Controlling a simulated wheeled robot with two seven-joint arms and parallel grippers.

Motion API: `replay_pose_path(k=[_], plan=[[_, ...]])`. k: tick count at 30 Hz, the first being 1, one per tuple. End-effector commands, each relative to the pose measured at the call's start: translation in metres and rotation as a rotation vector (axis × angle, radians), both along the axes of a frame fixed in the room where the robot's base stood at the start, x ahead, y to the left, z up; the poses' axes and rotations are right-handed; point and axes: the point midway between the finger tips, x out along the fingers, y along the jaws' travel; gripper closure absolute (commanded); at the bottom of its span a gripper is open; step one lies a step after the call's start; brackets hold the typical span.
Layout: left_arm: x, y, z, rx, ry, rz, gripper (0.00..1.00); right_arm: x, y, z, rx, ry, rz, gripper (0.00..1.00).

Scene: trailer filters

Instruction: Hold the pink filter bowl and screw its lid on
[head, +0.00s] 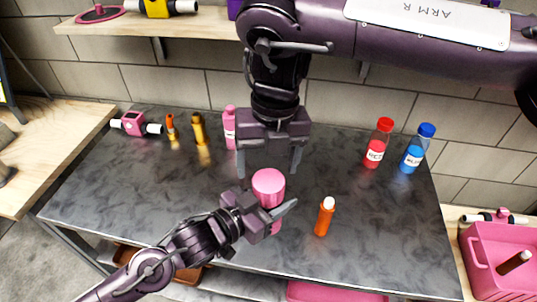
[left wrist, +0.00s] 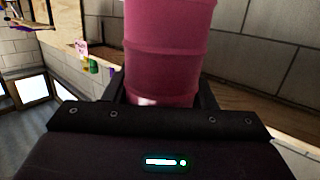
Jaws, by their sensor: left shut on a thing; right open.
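A pink cylinder, the filter bowl (head: 276,228), stands upright over the front middle of the table. My left gripper (head: 278,213) is shut on it from the left. The wide round pink top (head: 268,183) shows above my fingers; I cannot tell whether it is a separate lid or how tightly it sits. In the left wrist view the pink body (left wrist: 168,50) rises between the fingers and has ring seams; its top is out of frame. My right gripper (head: 269,172) points down, open and empty, its fingers above and behind the pink top.
An orange bottle (head: 325,216) stands just right of the bowl. Red (head: 378,146) and blue (head: 416,150) bottles stand back right. A pink bottle (head: 229,130), brass (head: 198,130) and orange (head: 171,128) items and a pink filter head (head: 134,123) stand along the back left.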

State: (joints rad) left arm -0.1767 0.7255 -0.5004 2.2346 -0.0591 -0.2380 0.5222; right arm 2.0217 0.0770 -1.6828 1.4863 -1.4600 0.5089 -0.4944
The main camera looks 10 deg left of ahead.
Motion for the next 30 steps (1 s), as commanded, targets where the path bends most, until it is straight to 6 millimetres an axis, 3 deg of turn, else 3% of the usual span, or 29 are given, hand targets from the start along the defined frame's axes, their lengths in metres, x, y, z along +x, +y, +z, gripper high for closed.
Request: replay_pose_path(k=[21,30], plan=[[0.0,0.0,0.001,-0.001,-0.002,0.0,1.0,0.001,-0.001,0.009,-0.009,-0.099,1.596,0.26],[0.0,0.0,0.001,-0.001,-0.002,0.0,1.0,0.001,-0.001,0.011,-0.009,-0.102,1.94,0.26]])
